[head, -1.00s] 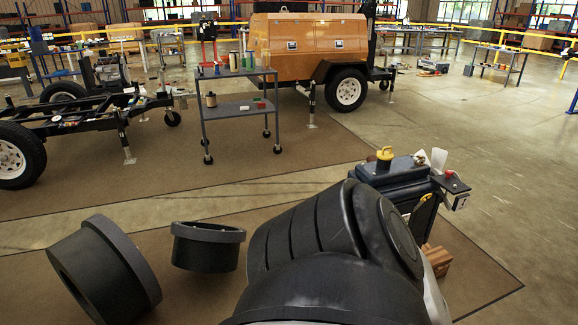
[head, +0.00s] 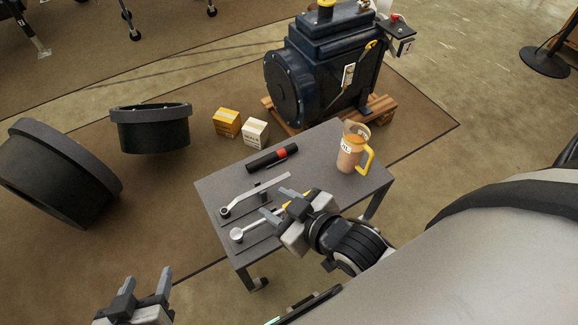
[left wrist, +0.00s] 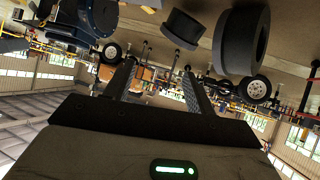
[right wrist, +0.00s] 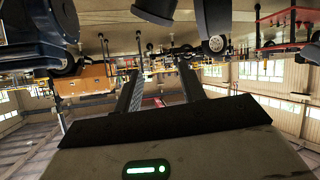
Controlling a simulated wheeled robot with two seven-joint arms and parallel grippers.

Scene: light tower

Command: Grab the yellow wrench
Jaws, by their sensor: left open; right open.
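A strip of yellow (head: 283,208), perhaps the yellow wrench, shows beside my right gripper on the small grey table in the head view. Most of it is hidden by the gripper, so its shape cannot be told. My right gripper (head: 268,206) is open and appears over the table's front right part; its height above the top is unclear. My left gripper (head: 146,283) is open and empty at the bottom left, away from the table. Both wrist views look out across the hall, with empty fingers in the left (left wrist: 155,82) and right (right wrist: 160,88) views.
The grey table (head: 222,180) also holds a silver wrench (head: 255,194), a round-headed silver tool (head: 238,234), a black and red cylinder (head: 272,158) and an orange jug (head: 350,153). Behind it are two small boxes (head: 227,122) and a dark blue machine (head: 325,70) on a pallet.

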